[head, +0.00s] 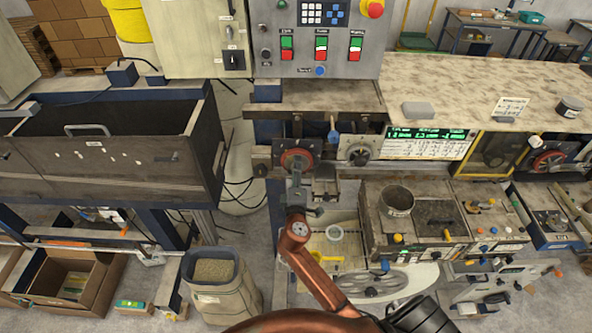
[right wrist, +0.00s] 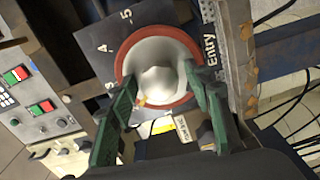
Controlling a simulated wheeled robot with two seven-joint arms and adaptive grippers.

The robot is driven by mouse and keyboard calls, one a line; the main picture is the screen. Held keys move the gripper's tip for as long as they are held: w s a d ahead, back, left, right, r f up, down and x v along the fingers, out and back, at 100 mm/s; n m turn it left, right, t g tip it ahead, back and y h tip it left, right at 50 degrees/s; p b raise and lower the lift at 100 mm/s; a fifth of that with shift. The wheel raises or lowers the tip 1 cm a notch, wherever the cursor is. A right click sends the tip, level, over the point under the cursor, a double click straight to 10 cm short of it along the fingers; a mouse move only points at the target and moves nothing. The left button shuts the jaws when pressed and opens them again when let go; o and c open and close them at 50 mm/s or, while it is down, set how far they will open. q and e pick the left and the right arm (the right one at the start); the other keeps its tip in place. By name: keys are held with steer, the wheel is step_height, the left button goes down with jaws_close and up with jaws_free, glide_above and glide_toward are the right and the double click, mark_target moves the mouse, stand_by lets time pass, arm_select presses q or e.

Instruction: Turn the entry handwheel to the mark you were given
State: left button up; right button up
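The entry handwheel (head: 297,160) has a red rim and a silver hub, and is mounted on the machine's front left of centre. In the right wrist view the handwheel (right wrist: 157,72) is seen close up, against a dark dial plate (right wrist: 95,48) with the word Entry and numbers including 4 and 5. A small orange mark (right wrist: 141,101) shows low on the wheel. My right gripper (right wrist: 162,78) has its green fingers spread on both sides of the hub, overlapping the rim; whether they press on it is unclear. In the head view this gripper (head: 302,188) is just below the wheel. My left gripper is out of view.
A control panel (head: 318,40) with red and green buttons stands above. A dark open bin (head: 100,165) is at left, and a sack-like container (head: 221,283) stands on the floor.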

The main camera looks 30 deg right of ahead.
steer(key=v, duration=1.2)
steer(key=shift+f, duration=0.1)
stand_by(0.4)
